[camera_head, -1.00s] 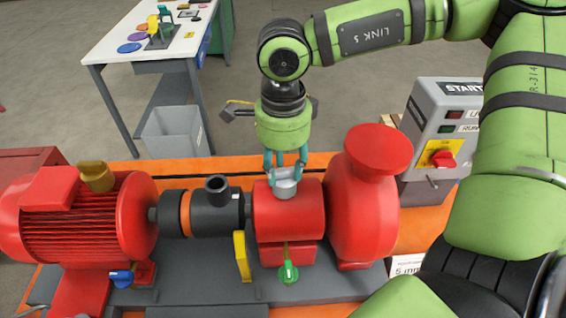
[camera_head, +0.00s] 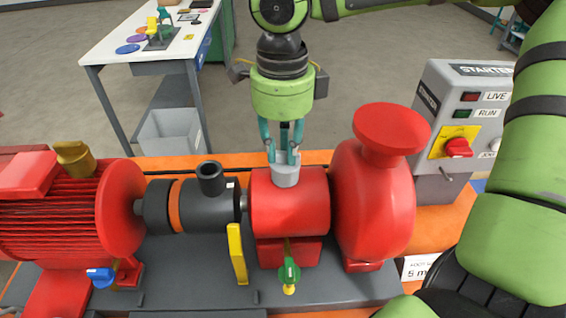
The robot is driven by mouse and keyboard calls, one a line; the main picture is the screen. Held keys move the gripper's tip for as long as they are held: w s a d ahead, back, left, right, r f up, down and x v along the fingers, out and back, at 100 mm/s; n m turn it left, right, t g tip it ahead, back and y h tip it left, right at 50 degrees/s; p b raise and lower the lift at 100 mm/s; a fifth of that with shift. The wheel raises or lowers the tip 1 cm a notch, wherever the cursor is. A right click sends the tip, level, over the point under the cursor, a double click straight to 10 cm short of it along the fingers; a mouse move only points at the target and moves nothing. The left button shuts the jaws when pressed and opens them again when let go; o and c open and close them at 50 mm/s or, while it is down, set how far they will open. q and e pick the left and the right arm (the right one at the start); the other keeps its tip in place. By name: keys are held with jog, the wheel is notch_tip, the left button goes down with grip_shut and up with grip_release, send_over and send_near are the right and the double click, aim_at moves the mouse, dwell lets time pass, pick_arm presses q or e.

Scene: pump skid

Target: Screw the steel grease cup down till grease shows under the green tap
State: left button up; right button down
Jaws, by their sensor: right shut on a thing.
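The steel grease cup (camera_head: 286,176) stands upright on top of the red bearing housing (camera_head: 289,205). My right gripper (camera_head: 283,156) comes down from above, with its teal fingers shut on the cup. The fingers hide part of the cup's top. The green tap (camera_head: 289,271) hangs on the front of the housing, below the cup. A small yellow blob, which looks like grease (camera_head: 289,289), shows just under the tap. My left gripper is not in view.
A red pump casing (camera_head: 375,205) stands right of the housing, with a grey starter box (camera_head: 440,115) behind it. A dark coupling (camera_head: 212,207), a yellow lever (camera_head: 238,255) and a red motor (camera_head: 65,210) with a blue tap (camera_head: 101,277) are on the left.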

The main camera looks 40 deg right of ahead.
aim_at(282, 151)
jog(key=shift+f+m+b, duration=0.3)
jog(key=shift+m+b, duration=0.9)
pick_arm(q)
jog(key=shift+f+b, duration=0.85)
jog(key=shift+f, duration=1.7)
pick_arm(e)
jog(key=shift+w+r+m, duration=0.1)
jog(key=shift+r+m, duration=0.05)
jog(key=shift+m, duration=0.75)
jog(key=c, duration=1.1)
grip_release()
jog(key=shift+r, duration=0.1)
notch_tip(282, 151, up, 12)
